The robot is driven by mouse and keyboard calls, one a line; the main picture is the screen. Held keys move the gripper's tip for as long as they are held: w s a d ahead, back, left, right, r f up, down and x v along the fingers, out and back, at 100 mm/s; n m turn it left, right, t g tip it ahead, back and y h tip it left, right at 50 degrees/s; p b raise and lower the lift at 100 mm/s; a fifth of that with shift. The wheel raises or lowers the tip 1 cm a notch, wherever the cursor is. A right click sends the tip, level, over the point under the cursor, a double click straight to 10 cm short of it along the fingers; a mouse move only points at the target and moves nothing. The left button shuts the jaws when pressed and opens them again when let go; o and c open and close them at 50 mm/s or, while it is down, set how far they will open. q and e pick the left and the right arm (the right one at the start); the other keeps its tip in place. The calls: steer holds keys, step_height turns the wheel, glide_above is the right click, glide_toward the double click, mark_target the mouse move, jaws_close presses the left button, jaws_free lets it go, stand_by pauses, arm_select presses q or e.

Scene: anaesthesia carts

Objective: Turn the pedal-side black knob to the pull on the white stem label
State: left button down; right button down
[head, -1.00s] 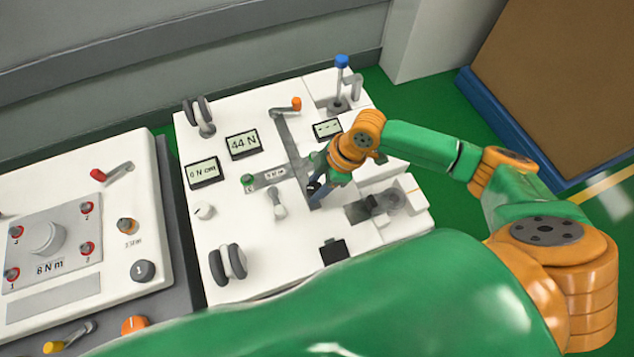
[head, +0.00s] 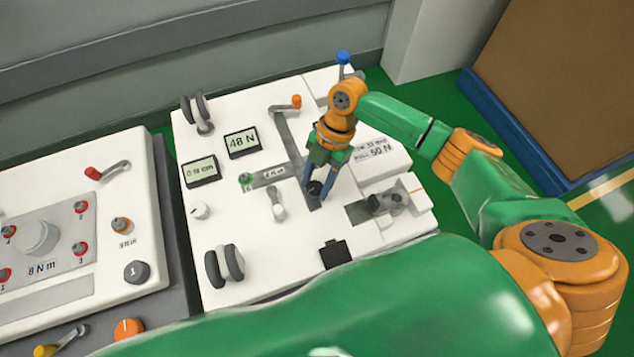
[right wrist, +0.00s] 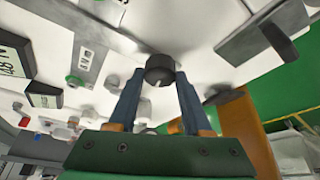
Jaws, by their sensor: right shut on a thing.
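A small black knob (head: 315,187) sits at the lower end of the grey slot plate on the white panel (head: 300,245). My right gripper (head: 319,189) is shut on it from above, a finger on each side. The right wrist view shows the same black knob (right wrist: 160,67) between the fingertips (right wrist: 158,80). A white label (head: 376,148) right of the gripper is partly hidden by my arm; it reads about "33 mm" and "PULL 50 N". The display (head: 242,142) reads 48 N. My left gripper is not in view.
A grey pedal-like part (head: 392,199) stands right of the knob. A white lever (head: 277,205), a green knob (head: 245,179) and an orange-tipped crank (head: 290,104) are nearby. A blue-topped post (head: 343,60) stands behind. A second panel (head: 80,200) lies to the left.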

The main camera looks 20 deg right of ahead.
steer(key=shift+a+n+g+h+b, duration=0.1)
steer(key=shift+n+g+h+b, duration=0.3)
steer(key=shift+n, duration=0.7)
steer(key=shift+c, duration=1.7)
jaws_free()
steer(key=v, duration=0.7)
